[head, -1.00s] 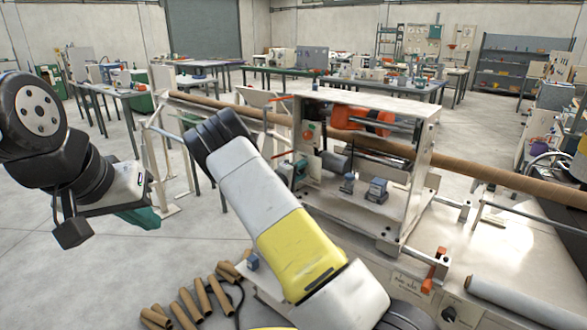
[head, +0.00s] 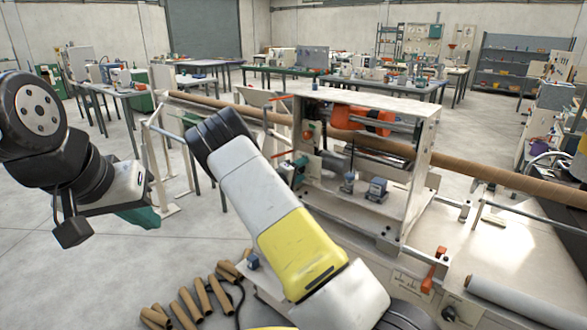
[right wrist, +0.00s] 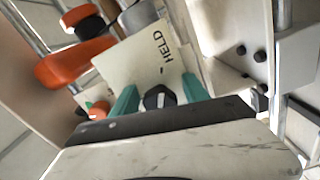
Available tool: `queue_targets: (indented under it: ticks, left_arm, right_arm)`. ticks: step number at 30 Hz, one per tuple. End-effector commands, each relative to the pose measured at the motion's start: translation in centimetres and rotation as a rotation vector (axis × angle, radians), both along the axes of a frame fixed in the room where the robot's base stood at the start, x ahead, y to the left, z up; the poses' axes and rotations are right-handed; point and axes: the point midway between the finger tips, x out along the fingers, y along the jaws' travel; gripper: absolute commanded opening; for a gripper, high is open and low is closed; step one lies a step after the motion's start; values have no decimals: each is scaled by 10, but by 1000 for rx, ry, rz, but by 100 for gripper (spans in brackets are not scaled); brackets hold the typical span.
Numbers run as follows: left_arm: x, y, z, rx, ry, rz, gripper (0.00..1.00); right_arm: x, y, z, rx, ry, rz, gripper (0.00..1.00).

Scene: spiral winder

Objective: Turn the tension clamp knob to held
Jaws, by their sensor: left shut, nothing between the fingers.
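In the right wrist view, a small black knob (right wrist: 158,97) stands on a pale plate (right wrist: 132,64) marked HELD, with a short dark tick between the word and the knob. My right gripper (right wrist: 160,88) has its two teal fingers apart, one on each side of the knob. A gap shows between the knob and each finger. The knob's exact pointing direction is hard to tell. In the head view, my right arm reaches to the winder (head: 412,210); the knob cannot be made out there. My left gripper (head: 142,217) is shut and empty, off to the left over the floor.
Next to the knob in the right wrist view are an orange part (right wrist: 72,64) and an orange-red button (right wrist: 98,110). In the head view, a long brown tube (head: 490,176) runs through the winder. Several short cardboard tubes (head: 190,303) lie low at the front.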

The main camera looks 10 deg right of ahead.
Motion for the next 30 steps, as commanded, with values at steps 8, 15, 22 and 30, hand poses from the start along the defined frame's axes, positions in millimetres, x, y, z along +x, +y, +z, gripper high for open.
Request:
queue_targets:
  ticks: [8, 15, 22, 30]
  left_arm:
    - [0, 0, 0, 0, 0, 0, 0]
    - [0, 0, 0, 0, 0, 0, 0]
    - [0, 0, 0, 0, 0, 0, 0]
    - [0, 0, 0, 0, 0, 0, 0]
  right_arm:
    - [-6, 10, 1, 0, 0, 3, 53]
    - [-31, 42, 1, -1, 0, 3, 53]
    - [-46, 60, 0, 0, 0, 1, 53]
    - [-48, 62, 0, 0, 0, 0, 53]
